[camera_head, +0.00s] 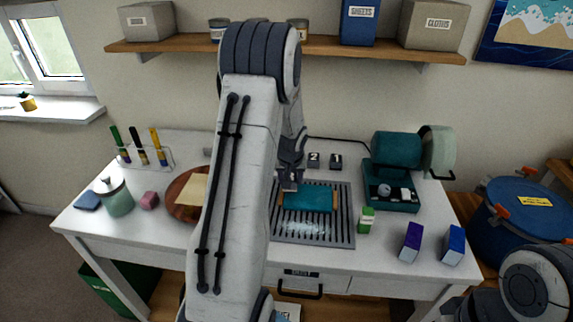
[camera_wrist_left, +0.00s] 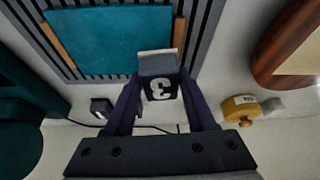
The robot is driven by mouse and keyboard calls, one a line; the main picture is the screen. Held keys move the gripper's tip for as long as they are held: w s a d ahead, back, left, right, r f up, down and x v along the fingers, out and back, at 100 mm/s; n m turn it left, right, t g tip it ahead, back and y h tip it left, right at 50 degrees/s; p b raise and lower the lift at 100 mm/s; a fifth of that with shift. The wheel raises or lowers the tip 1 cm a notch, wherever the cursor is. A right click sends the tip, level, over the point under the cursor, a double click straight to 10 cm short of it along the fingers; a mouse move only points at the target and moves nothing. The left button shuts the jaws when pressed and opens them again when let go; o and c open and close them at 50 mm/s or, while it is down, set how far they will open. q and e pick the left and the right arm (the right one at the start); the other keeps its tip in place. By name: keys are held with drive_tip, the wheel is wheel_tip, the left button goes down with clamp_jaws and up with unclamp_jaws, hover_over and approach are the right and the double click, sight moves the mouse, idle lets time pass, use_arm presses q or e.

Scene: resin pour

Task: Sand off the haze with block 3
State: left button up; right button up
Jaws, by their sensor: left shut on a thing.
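My left gripper (camera_wrist_left: 160,105) is shut on block 3 (camera_wrist_left: 160,78), a dark block with a white 3 and a pale face at its far end. It holds it by the edge of the teal panel (camera_wrist_left: 112,40); I cannot tell whether they touch. In the head view the teal panel (camera_head: 307,200), with wooden strips at its sides, lies on a slatted grey rack (camera_head: 312,240). My left gripper (camera_head: 290,178) is at its back left corner there, partly hidden by my arm. Block 2 (camera_head: 313,160) and block 1 (camera_head: 336,162) stand behind the rack. My right gripper is out of view.
A green-labelled bottle (camera_head: 366,220) stands right of the rack, with a teal machine (camera_head: 396,170) behind it. Purple (camera_head: 411,242) and blue (camera_head: 453,245) boxes stand near the front right edge. A round wooden tray (camera_head: 183,214) is to the left, partly behind my arm.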

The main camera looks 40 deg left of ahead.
use_arm(q)
drive_tip(key=shift+r+p, duration=1.65)
drive_tip(key=shift+r, duration=0.9)
